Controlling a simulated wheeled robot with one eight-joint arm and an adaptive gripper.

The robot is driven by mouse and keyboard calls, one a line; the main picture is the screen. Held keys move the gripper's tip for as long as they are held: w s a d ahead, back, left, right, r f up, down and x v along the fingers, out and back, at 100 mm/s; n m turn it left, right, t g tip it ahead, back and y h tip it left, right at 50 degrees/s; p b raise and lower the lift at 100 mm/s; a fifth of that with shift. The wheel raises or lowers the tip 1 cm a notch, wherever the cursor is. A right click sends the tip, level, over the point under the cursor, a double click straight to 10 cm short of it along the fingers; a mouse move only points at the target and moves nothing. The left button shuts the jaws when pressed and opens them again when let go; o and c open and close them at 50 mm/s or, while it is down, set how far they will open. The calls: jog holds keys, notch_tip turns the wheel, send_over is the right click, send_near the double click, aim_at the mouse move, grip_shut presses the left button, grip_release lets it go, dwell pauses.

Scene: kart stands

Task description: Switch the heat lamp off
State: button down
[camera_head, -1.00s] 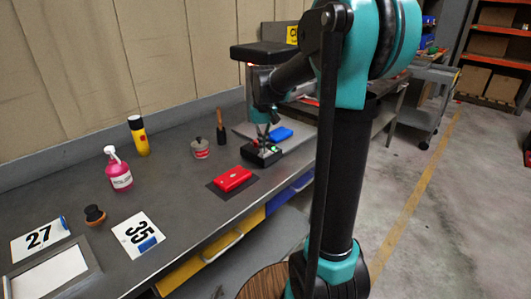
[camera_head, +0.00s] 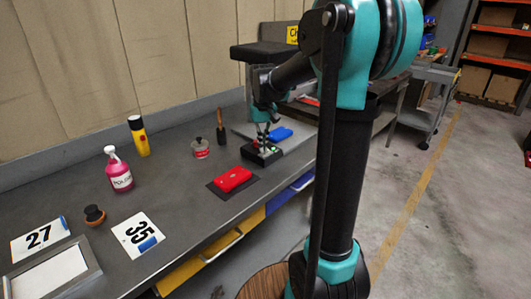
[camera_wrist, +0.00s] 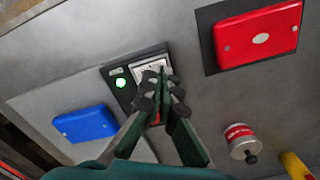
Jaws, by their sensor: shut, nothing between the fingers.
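The heat lamp shows in the head view as a black hood (camera_head: 270,51) above the bench, partly hidden by my arm. A small black switch box (camera_head: 262,153) stands below it on the bench. In the wrist view the switch box (camera_wrist: 122,92) has a lit green light and a pale switch plate (camera_wrist: 152,68). My gripper (camera_wrist: 160,88) is shut and empty, its fingertips in front of the plate and hiding part of it. I cannot tell whether they touch it. In the head view my gripper (camera_head: 264,138) points down at the box.
A red case (camera_head: 232,179) on a dark mat and a blue case (camera_head: 280,135) lie close to the box. A tin (camera_head: 200,148), a brush (camera_head: 220,132), a pink spray bottle (camera_head: 119,172) and a yellow bottle (camera_head: 139,136) stand to the left on the bench.

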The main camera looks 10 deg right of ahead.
aim_at(263, 154)
jog(key=shift+r, duration=2.85)
